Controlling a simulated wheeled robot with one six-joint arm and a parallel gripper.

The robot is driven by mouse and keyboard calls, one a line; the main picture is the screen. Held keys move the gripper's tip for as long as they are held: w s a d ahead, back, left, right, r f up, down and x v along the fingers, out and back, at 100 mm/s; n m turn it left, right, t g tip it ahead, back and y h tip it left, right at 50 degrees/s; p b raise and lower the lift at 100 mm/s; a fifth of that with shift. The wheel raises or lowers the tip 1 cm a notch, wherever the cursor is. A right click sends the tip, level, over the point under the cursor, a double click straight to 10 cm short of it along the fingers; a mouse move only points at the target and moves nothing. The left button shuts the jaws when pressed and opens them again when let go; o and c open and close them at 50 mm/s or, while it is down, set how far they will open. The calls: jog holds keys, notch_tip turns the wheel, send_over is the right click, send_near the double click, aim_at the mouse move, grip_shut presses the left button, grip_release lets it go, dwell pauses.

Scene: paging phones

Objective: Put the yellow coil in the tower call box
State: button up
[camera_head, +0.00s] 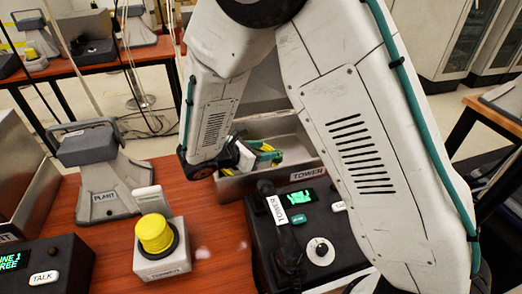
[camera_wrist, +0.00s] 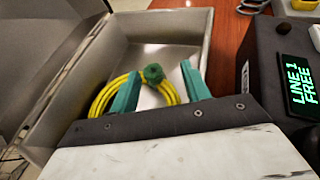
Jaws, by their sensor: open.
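The tower call box is an open grey metal box (camera_head: 305,173) with a TOWER label on its front wall; it also shows in the wrist view (camera_wrist: 180,22). The yellow coil (camera_wrist: 105,97), with a dark green knob at its middle, appears within the box's walls. In the head view, a bit of yellow (camera_head: 268,149) shows beside my fingers. My gripper (camera_wrist: 160,70) is open over the box, its two teal fingers apart with the green knob between them. The wrist body hides the coil's lower part. Whether a finger touches the coil cannot be told.
A black TOWER phone (camera_head: 270,245) with a lit green display stands directly in front of the box. A yellow button on a white base (camera_head: 160,262), a grey PLANT stand (camera_head: 95,150) and another black phone (camera_head: 70,258) stand to the left. Bare tabletop lies between them.

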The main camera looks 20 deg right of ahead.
jog(key=v, duration=0.8)
jog(key=r+v, duration=0.1)
jog(key=v, duration=0.3)
jog(key=shift+r, duration=0.15)
jog(key=s+d+r+m+g+y, duration=0.25)
jog(key=s+d+r+m, duration=0.2)
jog(key=d, duration=0.25)
jog(key=s+d+r+m+g+y, duration=0.2)
jog(key=s+d+r+m+g, duration=0.1)
jog(key=d+r+m, duration=0.3)
jog(key=s+d+r+m+y, duration=0.1)
jog(key=s+d+m+y, duration=0.2)
jog(key=s+m, duration=0.3)
jog(key=s+d+r+m+t+y, duration=0.1)
jog(key=s+m+y, duration=0.4)
jog(key=s, duration=0.5)
jog(key=shift+s+d+r+m, duration=0.35)
jog(key=shift+d+r+m, duration=0.1)
jog(key=shift+d, duration=0.95)
jog(key=shift+t, duration=0.25)
